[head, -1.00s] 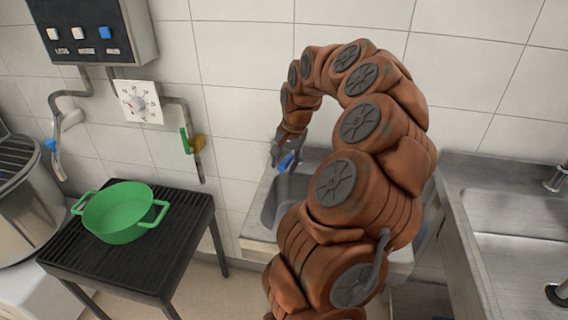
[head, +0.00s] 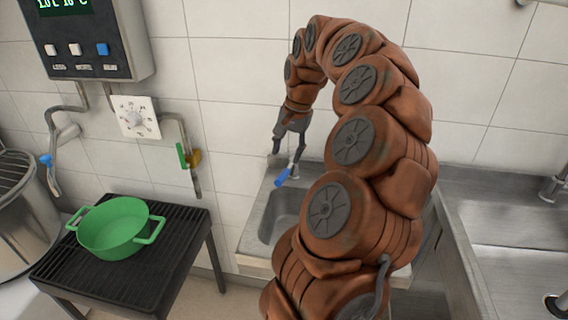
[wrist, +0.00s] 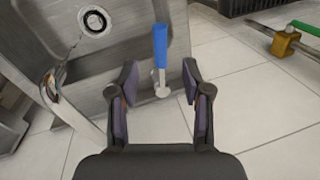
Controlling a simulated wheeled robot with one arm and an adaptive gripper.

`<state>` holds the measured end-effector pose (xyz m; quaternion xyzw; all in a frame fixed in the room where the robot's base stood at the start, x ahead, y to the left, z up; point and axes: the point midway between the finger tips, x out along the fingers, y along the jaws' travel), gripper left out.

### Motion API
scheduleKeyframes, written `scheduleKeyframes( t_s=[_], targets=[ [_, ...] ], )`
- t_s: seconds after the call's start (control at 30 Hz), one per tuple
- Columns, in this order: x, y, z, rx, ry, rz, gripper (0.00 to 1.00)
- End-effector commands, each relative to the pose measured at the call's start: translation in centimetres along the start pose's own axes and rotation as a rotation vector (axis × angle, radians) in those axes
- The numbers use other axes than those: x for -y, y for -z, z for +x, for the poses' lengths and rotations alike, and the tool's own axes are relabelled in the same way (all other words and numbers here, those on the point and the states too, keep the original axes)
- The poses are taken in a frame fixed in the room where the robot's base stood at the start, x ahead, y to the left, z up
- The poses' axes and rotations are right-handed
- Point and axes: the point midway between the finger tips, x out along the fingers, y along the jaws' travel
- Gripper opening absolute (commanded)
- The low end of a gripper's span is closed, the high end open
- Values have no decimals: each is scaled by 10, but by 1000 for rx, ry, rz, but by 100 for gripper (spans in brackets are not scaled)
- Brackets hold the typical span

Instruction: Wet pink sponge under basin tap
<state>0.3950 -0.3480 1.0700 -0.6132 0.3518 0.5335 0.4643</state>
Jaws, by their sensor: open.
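My gripper (head: 287,150) is open and empty in the head view, just above the blue tap lever (head: 282,178) at the basin's back edge. In the wrist view the two fingers of my gripper (wrist: 160,82) stand on either side of the blue lever (wrist: 160,45), with gaps between. The metal basin (head: 262,222) is partly hidden behind my arm; its inside and drain show at upper left in the wrist view (wrist: 125,38). I see no pink sponge in either view.
A green pot (head: 112,228) stands on a black slatted stand (head: 180,243) at left. A second steel sink (head: 510,235) is at right. A control box (head: 95,45), a dial (head: 134,117) and a green-handled valve (head: 183,156) are on the tiled wall.

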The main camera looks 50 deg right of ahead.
Motion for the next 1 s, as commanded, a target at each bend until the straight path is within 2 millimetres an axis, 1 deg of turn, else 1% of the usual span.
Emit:
scheduleKeyframes(
  t_s=[0.1,0.3,0.87,0.97,1.0],
  targets=[
    [0,1,-12,-3,-1,0,48],
    [0,1,-20,-3,1,0,48],
    [0,0,-20,-1,0,0,48],
    [4,-6,-20,2,-1,-22,48],
    [9,-13,-20,5,-2,-47,48]
  ],
)
